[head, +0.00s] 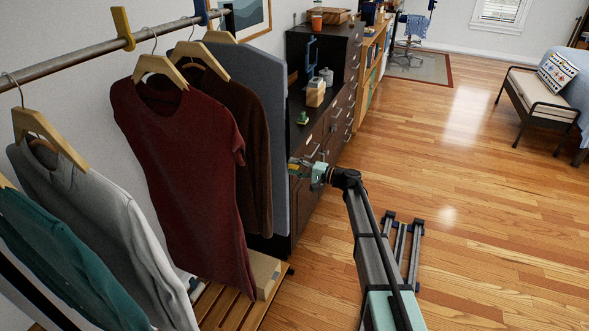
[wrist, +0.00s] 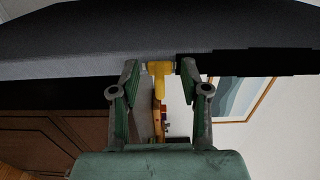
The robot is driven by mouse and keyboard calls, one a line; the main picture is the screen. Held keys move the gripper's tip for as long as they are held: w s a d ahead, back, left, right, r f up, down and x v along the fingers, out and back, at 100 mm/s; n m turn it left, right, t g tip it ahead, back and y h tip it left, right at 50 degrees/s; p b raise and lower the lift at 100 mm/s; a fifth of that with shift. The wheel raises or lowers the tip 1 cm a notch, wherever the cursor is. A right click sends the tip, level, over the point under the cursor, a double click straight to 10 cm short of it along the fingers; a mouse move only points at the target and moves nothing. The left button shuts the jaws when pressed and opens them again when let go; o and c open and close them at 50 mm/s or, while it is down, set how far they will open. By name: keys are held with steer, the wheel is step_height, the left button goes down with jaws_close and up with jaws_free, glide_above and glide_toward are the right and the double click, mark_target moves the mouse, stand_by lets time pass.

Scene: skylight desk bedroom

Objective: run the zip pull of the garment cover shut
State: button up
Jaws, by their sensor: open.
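The grey-blue garment cover (head: 270,120) hangs from the rail behind the brown garment. In the wrist view its grey cloth (wrist: 90,45) spans the top. A yellow zip pull (wrist: 158,80) sits at the cover's lower edge in that view, with a dark strip (wrist: 245,63) running to its right. My gripper (wrist: 157,75) is open, one finger on each side of the pull; I see no finger closed on it. In the head view my gripper (head: 298,167) is beside the cover's right edge; the pull cannot be made out there.
A dark dresser (head: 325,130) with small items on top stands close behind my gripper. A dark red dress (head: 185,165) and other clothes hang on the rail (head: 70,62) to the left. A slatted wooden rack (head: 225,303) lies below. The wood floor to the right is largely clear.

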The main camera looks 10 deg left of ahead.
mark_target(287, 138)
jaws_close()
steer(key=shift+a+b, duration=0.15)
steer(key=shift+b, duration=0.35)
steer(key=shift+r, duration=0.1)
stand_by(0.6)
steer(key=shift+r+p, duration=0.45)
steer(key=shift+r, duration=2.55)
steer(key=shift+r, duration=3.05)
